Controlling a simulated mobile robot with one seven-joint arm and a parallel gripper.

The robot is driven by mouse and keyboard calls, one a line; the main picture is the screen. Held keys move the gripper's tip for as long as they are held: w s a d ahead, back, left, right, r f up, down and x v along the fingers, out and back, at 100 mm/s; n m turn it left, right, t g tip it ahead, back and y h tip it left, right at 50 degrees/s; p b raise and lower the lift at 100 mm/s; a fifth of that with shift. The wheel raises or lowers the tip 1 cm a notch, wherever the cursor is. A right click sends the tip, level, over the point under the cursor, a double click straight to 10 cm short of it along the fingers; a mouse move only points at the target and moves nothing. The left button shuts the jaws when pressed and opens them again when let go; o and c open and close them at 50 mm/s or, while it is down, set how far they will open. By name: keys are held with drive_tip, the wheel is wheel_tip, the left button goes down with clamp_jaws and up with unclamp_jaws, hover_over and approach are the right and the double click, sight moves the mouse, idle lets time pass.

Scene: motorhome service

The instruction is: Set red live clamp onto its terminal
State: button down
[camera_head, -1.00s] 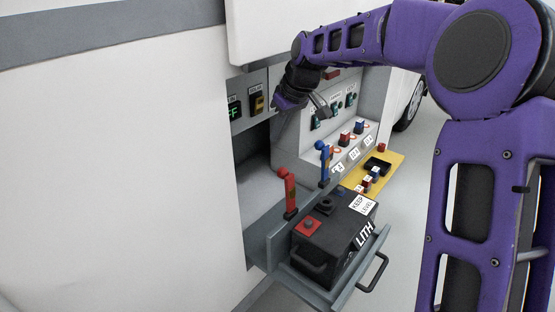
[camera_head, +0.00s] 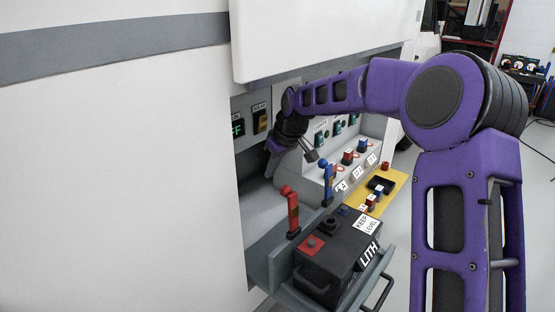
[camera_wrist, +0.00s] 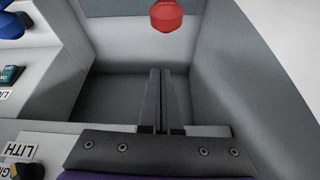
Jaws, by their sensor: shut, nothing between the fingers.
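The red clamp (camera_head: 292,212) stands upright in a holder at the left edge of the battery tray. Its round red top also shows in the wrist view (camera_wrist: 166,16). The black LITH battery (camera_head: 345,250) sits in the pulled-out tray, with a red terminal (camera_head: 311,244) and a black terminal (camera_head: 328,226) on top. A blue clamp (camera_head: 327,183) stands farther back. My gripper (camera_wrist: 161,75) is shut and empty over the grey compartment, apart from the red clamp. In the head view my gripper (camera_head: 272,160) is partly hidden by my wrist.
A stepped panel with red and blue blocks (camera_head: 347,157) and a yellow mat (camera_head: 391,192) lie to the right. A switch panel (camera_head: 260,122) is on the back wall. The white body overhang (camera_head: 320,45) is above, close over my arm.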

drive_tip(key=shift+s+d+f, duration=0.4)
drive_tip(key=shift+s+d, duration=0.2)
drive_tip(key=shift+d, duration=0.05)
drive_tip(key=shift+s+d+f, duration=0.4)
drive_tip(key=shift+s+d, duration=0.2)
